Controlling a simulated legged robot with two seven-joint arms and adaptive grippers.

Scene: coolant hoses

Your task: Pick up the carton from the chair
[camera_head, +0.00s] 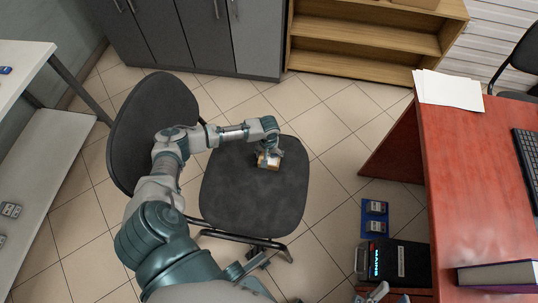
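The carton (269,161) is a small yellow-brown box on the dark grey seat of the chair (240,195), near the seat's upper right part. A grey finger-like part of mine (376,293) shows at the bottom edge.
The chair's backrest (152,125) stands at the left, close to my arm. A red-brown desk (470,190) with papers (448,90) and a keyboard is at the right. A black case (400,262) and blue tray (375,219) are on the floor. A white shelf (45,170) is at the left.

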